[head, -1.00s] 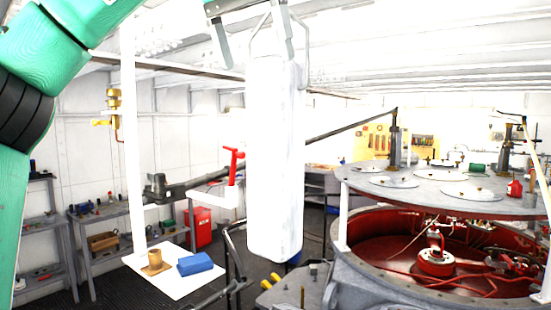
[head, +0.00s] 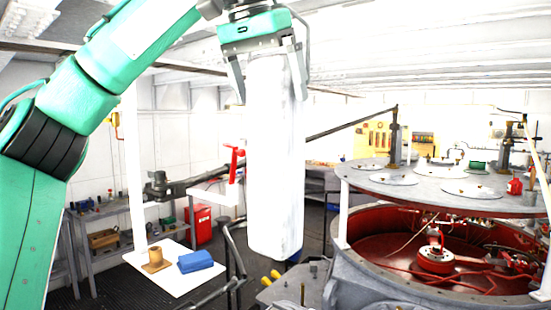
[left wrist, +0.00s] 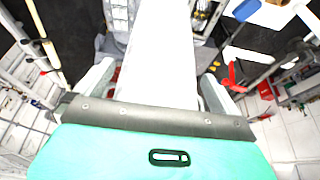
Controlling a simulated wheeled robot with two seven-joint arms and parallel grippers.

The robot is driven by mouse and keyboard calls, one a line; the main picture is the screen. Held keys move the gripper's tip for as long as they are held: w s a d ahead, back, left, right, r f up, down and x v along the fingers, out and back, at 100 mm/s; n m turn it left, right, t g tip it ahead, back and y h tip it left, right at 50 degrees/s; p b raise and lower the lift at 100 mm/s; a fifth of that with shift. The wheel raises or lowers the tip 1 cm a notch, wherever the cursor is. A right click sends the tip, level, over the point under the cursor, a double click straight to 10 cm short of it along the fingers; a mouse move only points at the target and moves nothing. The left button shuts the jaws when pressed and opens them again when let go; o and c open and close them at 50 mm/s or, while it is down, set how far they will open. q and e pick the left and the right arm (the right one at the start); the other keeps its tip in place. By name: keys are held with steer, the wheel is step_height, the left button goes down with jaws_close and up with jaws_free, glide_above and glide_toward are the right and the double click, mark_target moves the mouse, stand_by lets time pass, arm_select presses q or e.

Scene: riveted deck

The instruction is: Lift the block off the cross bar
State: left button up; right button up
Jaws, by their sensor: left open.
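A tall white block (head: 273,170) stands upright in the middle of the head view, its lower end clear of anything I can see under it. A thin grey loop shows beside its top. My left gripper (head: 266,78) is above it, pointing down and open, with one finger on each side of its upper end. In the left wrist view the block (left wrist: 155,60) runs between the two fingers (left wrist: 157,88). I cannot tell whether the fingers touch it. A long dark bar (head: 190,66) passes behind the block's top; how the block is held up is hidden.
A white tray (head: 170,283) at lower left holds a blue block (head: 195,262) and a tan cup-like piece (head: 155,260). A red lever (head: 235,163) stands close left of the white block. A large round vessel (head: 400,255) with a raised lid (head: 440,190) fills the right.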

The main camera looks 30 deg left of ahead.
arm_select(q)
steer(key=shift+s, duration=0.1)
steer(key=shift+d, duration=0.1)
steer(key=shift+c, duration=1.1)
steer(key=c, duration=1.8)
steer(key=shift+r, duration=0.1)
